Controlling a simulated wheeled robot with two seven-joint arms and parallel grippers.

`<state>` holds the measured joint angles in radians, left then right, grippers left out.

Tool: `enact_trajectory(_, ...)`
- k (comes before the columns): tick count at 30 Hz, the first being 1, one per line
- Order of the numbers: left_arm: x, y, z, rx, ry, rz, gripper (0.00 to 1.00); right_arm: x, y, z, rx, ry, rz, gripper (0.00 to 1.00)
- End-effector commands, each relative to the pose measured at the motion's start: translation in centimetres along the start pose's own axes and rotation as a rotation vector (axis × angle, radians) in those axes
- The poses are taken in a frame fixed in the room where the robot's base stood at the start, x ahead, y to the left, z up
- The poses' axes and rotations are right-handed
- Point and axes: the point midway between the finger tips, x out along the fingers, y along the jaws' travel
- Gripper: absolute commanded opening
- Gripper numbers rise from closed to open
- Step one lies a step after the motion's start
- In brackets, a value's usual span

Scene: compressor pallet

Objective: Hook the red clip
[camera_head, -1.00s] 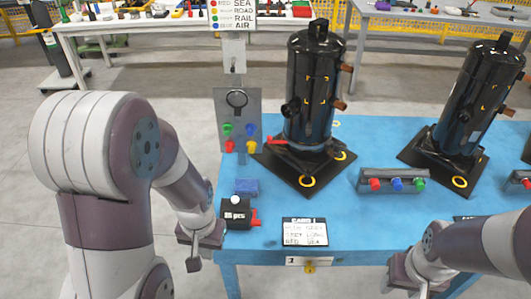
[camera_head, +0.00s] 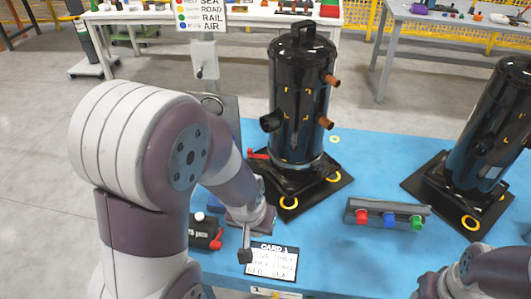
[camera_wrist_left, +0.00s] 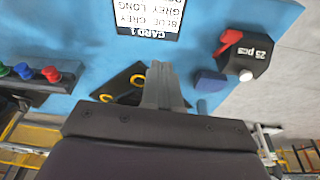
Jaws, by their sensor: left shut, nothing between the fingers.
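My left gripper (camera_head: 246,254) points down just above the left edge of card 1 (camera_head: 272,264); its fingers are shut and empty. In the left wrist view, the shut fingers (camera_wrist_left: 163,88) show with the card (camera_wrist_left: 147,18) beyond them. The grey board (camera_head: 228,112), whose red, yellow, green and blue clips showed earlier, is mostly behind my left arm; its red clip is hidden. A red piece (camera_head: 258,154) sticks out at the left of the near compressor's base. My right gripper is partly in view at the bottom right, with its fingertips unclear.
The near black compressor (camera_head: 300,95) stands on a black base with yellow rings. A grey rack (camera_head: 388,212) holds red, blue and green caps. A black "25 pcs" box (camera_head: 203,236) with a red part is at left. A second compressor (camera_head: 492,130) stands right.

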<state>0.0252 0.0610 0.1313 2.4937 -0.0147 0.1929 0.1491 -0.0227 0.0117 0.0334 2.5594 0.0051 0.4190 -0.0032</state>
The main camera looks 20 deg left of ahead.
Motion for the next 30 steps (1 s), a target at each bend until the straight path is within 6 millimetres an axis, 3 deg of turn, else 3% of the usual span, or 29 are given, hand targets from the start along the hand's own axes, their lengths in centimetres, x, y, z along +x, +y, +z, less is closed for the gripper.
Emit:
enact_trajectory(11, 5.5, -3.1, -7.8, -0.451, 0.358, 0.083, 0.00, 0.0, 0.0, 0.0, 0.000, 0.000, 0.000, 0.48)
enact_trajectory(18, 8.5, -7.3, -12.1, -0.899, 0.714, 0.331, 0.00, 0.1, 0.0, 0.0, 0.000, 0.000, 0.000, 0.48)
enact_trajectory(24, 8.0, -11.1, -11.4, -1.267, 1.016, 0.732, 0.00, 0.1, 0.0, 0.0, 0.000, 0.000, 0.000, 0.48)
enact_trajectory(30, 6.9, -12.1, -10.7, -1.359, 1.104, 0.905, 0.00, 0.1, 0.0, 0.0, 0.000, 0.000, 0.000, 0.48)
